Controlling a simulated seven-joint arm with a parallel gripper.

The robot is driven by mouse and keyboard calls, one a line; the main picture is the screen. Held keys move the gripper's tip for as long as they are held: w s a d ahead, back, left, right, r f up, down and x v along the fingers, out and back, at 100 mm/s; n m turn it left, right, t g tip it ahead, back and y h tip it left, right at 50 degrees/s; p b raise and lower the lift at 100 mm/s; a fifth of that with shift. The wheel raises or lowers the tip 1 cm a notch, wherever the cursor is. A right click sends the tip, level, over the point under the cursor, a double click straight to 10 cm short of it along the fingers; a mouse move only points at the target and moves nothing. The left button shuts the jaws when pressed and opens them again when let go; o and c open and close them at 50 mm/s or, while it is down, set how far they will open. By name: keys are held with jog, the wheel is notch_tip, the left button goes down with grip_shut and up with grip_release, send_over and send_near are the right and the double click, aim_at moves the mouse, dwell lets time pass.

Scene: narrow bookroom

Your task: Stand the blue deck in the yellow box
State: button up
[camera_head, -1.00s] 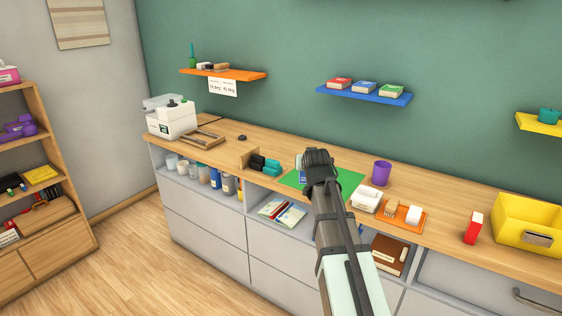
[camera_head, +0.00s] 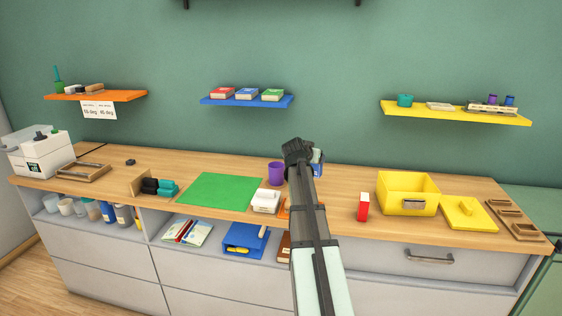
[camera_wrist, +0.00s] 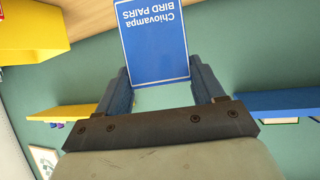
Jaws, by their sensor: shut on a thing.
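My gripper (camera_head: 302,152) is shut on the blue deck (camera_wrist: 154,40), a flat blue box with white lettering that appears upside down in the wrist view. The deck sits between both fingers and sticks out past them. In the head view only a small blue-and-white part of the deck (camera_head: 319,160) shows behind my gripper. They are held up over the counter, left of the yellow box. The yellow box (camera_head: 407,207) is open-topped, with a metal label holder on its front. Its yellow lid (camera_head: 466,213) lies to its right.
A red box (camera_head: 362,207) stands upright left of the yellow box. A purple cup (camera_head: 276,173), a white box (camera_head: 266,200) and a green mat (camera_head: 217,193) lie to the left. A wooden tray (camera_head: 515,221) is at the right. A yellow shelf (camera_head: 455,113) hangs above.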

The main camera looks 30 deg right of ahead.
jog(key=s+d+m+g+h, duration=0.1)
jog(key=s+d+m+g, duration=0.3)
jog(key=s+d, duration=0.65)
jog(key=s+d+m+g+h, duration=0.1)
jog(key=s+d+m+g, duration=0.25)
jog(key=s+d, duration=0.65)
jog(key=shift+s+d+f+m+g+y, duration=0.2)
jog(key=shift+d+f+m+g, duration=0.3)
jog(key=shift+d+f, duration=0.95)
jog(key=shift+s+d+f+m+g+y, duration=0.1)
jog(key=shift+s+d+f+m+g, duration=0.3)
jog(key=shift+d+f, duration=1.1)
jog(key=shift+s+d+f+m+g+y, duration=0.1)
jog(key=shift+d+f+m+g, duration=0.7)
jog(key=shift+f, duration=1.1)
jog(key=shift+d+f+n, duration=0.2)
jog(key=shift+f+n, duration=0.05)
jog(key=shift+f, duration=0.1)
